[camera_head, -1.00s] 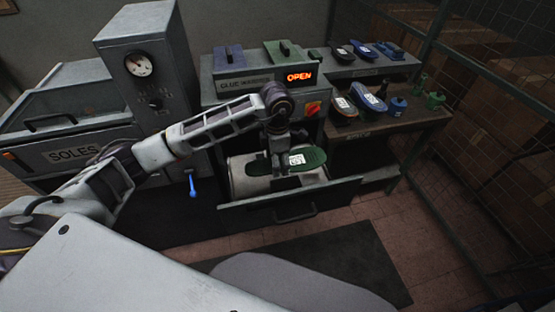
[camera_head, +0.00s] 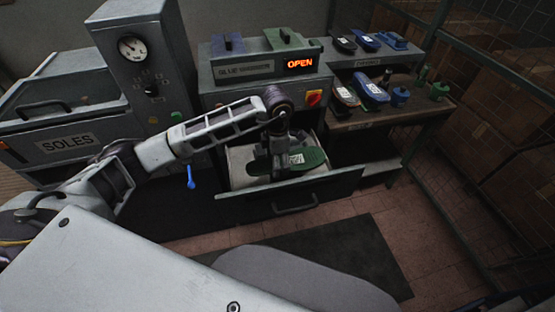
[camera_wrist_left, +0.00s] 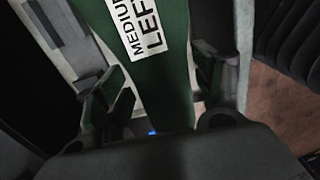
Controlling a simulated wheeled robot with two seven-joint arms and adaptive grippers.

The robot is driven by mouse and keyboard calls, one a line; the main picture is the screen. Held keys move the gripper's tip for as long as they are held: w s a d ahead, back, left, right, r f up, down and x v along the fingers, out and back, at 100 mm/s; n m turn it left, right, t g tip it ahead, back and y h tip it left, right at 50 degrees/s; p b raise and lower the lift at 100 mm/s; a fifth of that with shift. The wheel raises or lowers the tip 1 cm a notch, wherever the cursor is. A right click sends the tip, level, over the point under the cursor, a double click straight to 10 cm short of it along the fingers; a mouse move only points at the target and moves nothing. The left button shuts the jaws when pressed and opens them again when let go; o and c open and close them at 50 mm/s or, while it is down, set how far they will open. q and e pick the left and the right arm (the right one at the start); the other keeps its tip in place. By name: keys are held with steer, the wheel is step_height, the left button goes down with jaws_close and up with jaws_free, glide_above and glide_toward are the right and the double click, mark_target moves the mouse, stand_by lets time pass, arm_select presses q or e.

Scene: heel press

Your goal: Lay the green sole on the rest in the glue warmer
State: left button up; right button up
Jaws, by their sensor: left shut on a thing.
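The green sole (camera_head: 312,157), with a white label, is at the open drawer of the glue warmer (camera_head: 243,70). In the left wrist view the sole (camera_wrist_left: 158,85) runs between my fingers, and its label reads "MEDIUM LEFT". My left gripper (camera_head: 279,170) is shut on the sole from above. The pale rest (camera_head: 239,158) in the drawer shows around and below the sole; whether the sole touches it I cannot tell. The warmer's sign reads "OPEN". My right gripper is not in view.
The drawer front (camera_head: 334,187) stands out toward me. A shelf (camera_head: 408,118) at the right holds several soles and small bottles. A cabinet marked "SOLES" (camera_head: 66,143) and a gauge column (camera_head: 142,70) stand at the left. A dark mat (camera_head: 350,255) lies on the floor.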

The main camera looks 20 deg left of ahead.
arm_select(q)
steer(key=shift+f+b, duration=1.4)
steer(key=shift+f, duration=0.85)
steer(key=shift+f+b, duration=0.55)
steer(key=shift+b, duration=0.25)
steer(key=o, duration=1.2)
steer(key=shift+c, duration=0.2)
steer(key=shift+r, duration=0.1)
steer(key=shift+r, duration=5.85)
steer(key=shift+r, duration=0.1)
